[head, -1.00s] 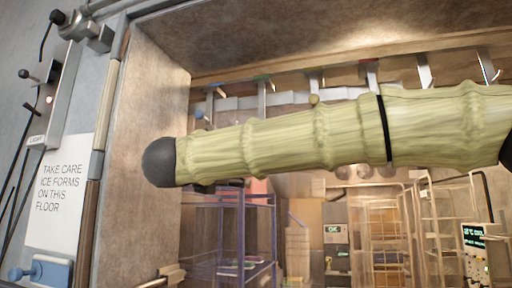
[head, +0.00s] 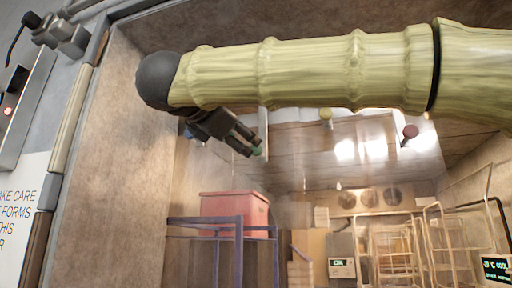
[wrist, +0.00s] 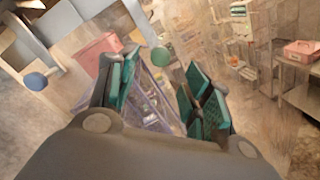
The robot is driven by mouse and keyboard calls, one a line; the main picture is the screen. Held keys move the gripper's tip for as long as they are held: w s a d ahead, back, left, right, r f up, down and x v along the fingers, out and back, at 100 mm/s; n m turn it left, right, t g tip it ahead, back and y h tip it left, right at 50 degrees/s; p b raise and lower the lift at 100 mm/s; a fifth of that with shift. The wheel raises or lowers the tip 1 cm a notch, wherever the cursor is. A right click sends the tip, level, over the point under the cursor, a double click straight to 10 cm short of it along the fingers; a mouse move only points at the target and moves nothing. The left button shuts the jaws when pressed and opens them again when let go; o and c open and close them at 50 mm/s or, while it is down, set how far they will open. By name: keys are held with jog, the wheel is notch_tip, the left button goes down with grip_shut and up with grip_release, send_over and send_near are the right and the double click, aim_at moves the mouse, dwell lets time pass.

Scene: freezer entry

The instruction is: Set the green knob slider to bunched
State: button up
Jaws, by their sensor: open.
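The green knob (head: 257,151) is a small ball right at my fingertips in the head view, partly hidden by them. In the wrist view the green knob (wrist: 161,57) shows between and just beyond the two fingertips, with gaps on both sides. My gripper (head: 243,138) hangs under the end of my sleeved arm; in the wrist view my gripper (wrist: 160,72) is open and empty, with teal finger pads. I cannot tell whether a finger touches the knob. The rail above the knob is hidden by my arm.
A blue knob (head: 188,134) hangs left of the green one and also shows in the wrist view (wrist: 36,81). A yellow knob (head: 326,114) and a red knob (head: 410,131) hang to the right. A red box (head: 235,209) stands on a rack beyond. The doorway wall is at left.

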aim_at(254, 147)
jog(key=p+x, duration=0.3)
jog(key=x, duration=0.4)
jog(key=shift+r, duration=0.1)
jog(key=shift+p+x, duration=0.35)
jog(key=shift+x, duration=0.55)
jog(key=shift+c, duration=0.8)
jog(key=shift+a, duration=0.1)
grip_shut()
